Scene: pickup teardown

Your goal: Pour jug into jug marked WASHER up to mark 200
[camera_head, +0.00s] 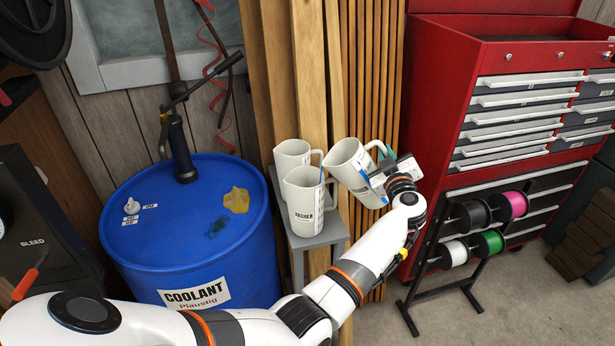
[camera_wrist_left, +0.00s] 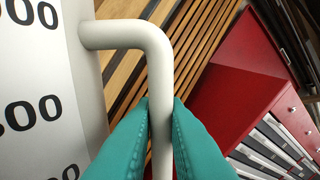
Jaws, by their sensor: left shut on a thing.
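A white jug (camera_head: 350,163) is held up by my left gripper (camera_head: 384,160), tilted with its mouth toward the left. In the left wrist view the teal fingers (camera_wrist_left: 160,125) are shut on its pale handle (camera_wrist_left: 158,70), and large printed scale numbers show on its wall (camera_wrist_left: 35,75). The jug marked WASHER (camera_head: 303,203) stands upright on a small grey stand (camera_head: 318,238), to the left of and below the held jug. A thin blue strip shows near its right side. The liquid level in either jug cannot be made out. My right gripper is not in view.
Another white jug (camera_head: 290,153) stands behind the WASHER jug on the stand. A blue coolant drum (camera_head: 190,262) with a hand pump (camera_head: 178,145) is on the left. A red tool cabinet (camera_head: 440,75) and a spool rack (camera_head: 440,262) stand on the right. Wooden planks (camera_head: 313,70) lean behind.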

